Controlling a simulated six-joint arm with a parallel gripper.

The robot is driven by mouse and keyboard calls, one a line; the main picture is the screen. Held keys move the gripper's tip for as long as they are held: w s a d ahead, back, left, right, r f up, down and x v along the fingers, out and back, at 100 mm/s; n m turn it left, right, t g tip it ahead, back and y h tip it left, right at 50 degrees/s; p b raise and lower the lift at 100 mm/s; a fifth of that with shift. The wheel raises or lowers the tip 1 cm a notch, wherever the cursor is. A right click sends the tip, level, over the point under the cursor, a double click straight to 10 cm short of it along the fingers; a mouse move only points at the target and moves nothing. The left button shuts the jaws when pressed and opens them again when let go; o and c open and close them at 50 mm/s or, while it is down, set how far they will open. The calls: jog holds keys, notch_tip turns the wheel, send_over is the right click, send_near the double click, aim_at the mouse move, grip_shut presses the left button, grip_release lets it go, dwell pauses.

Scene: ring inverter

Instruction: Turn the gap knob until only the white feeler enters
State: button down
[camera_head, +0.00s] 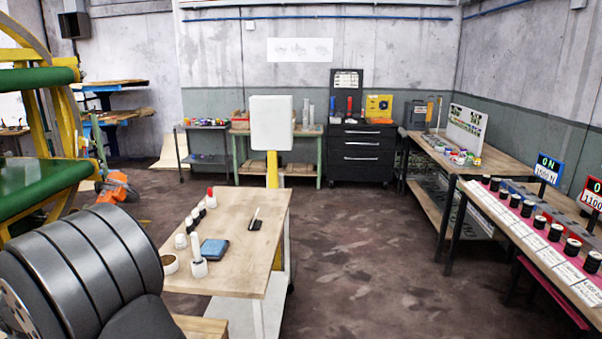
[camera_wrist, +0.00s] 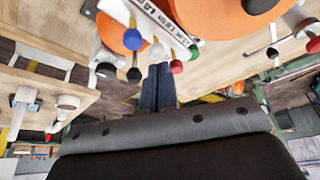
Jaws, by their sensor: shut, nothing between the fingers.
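My gripper (camera_wrist: 157,85) shows in the wrist view with its two dark fingers together and nothing held. Just beyond the fingertips are several small round-ended parts: a white one (camera_wrist: 156,52), a black one (camera_wrist: 133,75), a red one (camera_wrist: 177,67) and a green one (camera_wrist: 193,50). I cannot tell which is a feeler and which is the gap knob. A white strip with dark lettering (camera_wrist: 150,15) runs above them, between orange round parts (camera_wrist: 118,33). Contact between the fingers and these parts cannot be told. My gripper does not show in the head view.
In the head view, a wooden table (camera_head: 240,226) holds a blue pad (camera_head: 214,249), a white upright cylinder (camera_head: 195,246) and several small pieces. A long bench (camera_head: 525,245) with black-topped jars stands at the right. Open floor (camera_head: 380,260) lies between them.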

notch_tip(320, 180, up, 6)
dwell(0.6)
jog(key=shift+f, duration=3.5)
jog(key=shift+r, duration=0.1)
jog(key=d+r+n+g, duration=0.1)
jog(key=d+r, duration=0.3)
jog(key=r, duration=0.6)
jog(key=d+r+n+g, duration=0.1)
jog(key=d+r+n, duration=0.3)
jog(key=r, duration=0.6)
jog(key=shift+w+d+r, duration=0.15)
jog(key=shift+w+d, duration=0.1)
jog(key=shift+d, duration=0.1)
jog(key=c, duration=2.1)
grip_release()
